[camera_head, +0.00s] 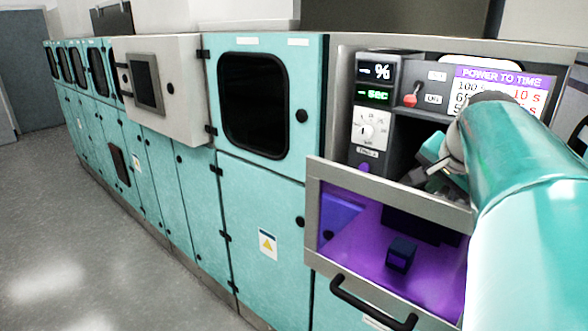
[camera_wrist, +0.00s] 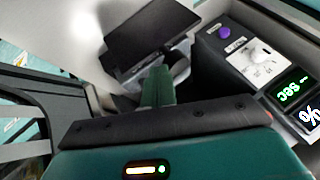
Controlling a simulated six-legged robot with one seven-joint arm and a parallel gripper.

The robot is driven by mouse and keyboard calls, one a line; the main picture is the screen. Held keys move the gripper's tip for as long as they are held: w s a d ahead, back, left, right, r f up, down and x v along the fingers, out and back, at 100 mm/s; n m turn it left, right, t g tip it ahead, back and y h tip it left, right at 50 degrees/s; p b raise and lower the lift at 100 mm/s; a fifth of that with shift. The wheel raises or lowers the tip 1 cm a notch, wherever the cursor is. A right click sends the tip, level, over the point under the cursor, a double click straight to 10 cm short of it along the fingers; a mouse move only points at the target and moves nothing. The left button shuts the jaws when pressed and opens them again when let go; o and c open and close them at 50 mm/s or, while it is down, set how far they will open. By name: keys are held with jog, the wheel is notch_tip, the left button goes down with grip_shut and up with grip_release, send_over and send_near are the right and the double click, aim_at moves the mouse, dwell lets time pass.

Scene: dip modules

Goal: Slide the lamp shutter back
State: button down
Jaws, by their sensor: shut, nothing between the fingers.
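My gripper (camera_head: 433,160) reaches into the open bay above the purple-lit window box, partly hidden by my own teal arm. In the wrist view my gripper (camera_wrist: 158,85) is shut with nothing between its fingers. A flat black plate (camera_wrist: 150,35), which may be the lamp shutter, lies just beyond the fingertips. A dark part below the plate is close to the fingertips; I cannot tell whether they touch. I cannot make out the shutter for certain in the head view.
A control panel (camera_head: 371,130) with displays and a dial stands left of the bay; its purple button (camera_wrist: 224,32) shows in the wrist view. The box front (camera_head: 312,215) has a black handle (camera_head: 372,305). Inside is a small dark cube (camera_head: 401,254). Teal cabinets (camera_head: 262,200) run left; the floor is clear.

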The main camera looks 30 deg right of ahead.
jog(key=w+a, duration=0.2)
jog(key=w, duration=0.3)
jog(key=shift+w+a, duration=0.25)
jog(key=shift+w, duration=0.05)
